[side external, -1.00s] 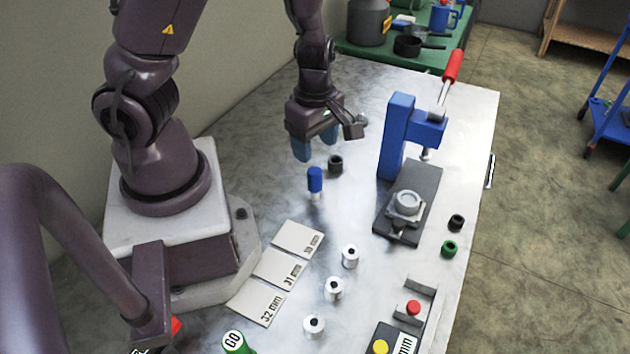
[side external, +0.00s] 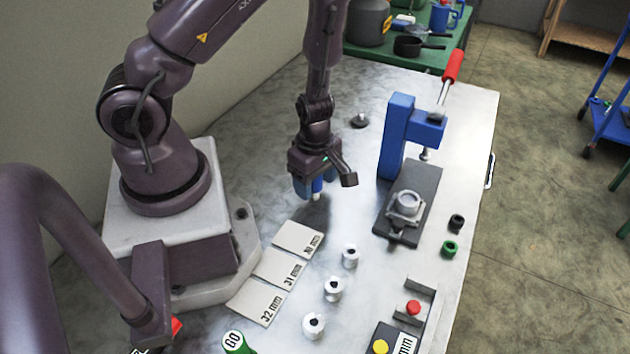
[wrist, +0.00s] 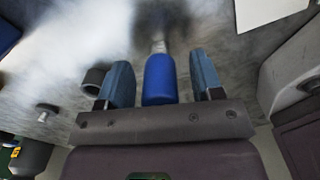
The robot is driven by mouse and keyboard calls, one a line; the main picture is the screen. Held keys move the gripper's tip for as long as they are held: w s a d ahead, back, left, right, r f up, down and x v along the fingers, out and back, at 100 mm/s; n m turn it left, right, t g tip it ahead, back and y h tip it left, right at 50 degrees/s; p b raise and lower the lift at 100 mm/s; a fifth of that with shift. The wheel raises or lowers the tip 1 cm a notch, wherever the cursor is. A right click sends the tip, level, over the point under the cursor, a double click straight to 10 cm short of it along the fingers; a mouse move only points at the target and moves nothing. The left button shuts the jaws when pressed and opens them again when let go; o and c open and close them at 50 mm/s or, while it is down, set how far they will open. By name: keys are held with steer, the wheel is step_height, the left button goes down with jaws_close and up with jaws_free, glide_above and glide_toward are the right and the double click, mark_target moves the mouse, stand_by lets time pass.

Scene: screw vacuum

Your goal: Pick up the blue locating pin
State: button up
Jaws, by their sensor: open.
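In the wrist view the pin (wrist: 160,80) lies between my two blue fingers, with a gap on each side. My gripper (side external: 308,190) is low over the table around the pin, pointing down, and its fingers partly hide the pin in the side view. In the wrist view my gripper (wrist: 162,80) is open, its fingers apart from the pin.
A dark ring (wrist: 96,78) sits just outside the left finger in the wrist view. The blue press (side external: 397,135) stands to the right. Bare table lies between gripper and press.

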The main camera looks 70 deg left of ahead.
steer(key=shift+f, duration=0.2)
steer(key=c, duration=1)
steer(key=shift+r, duration=0.15)
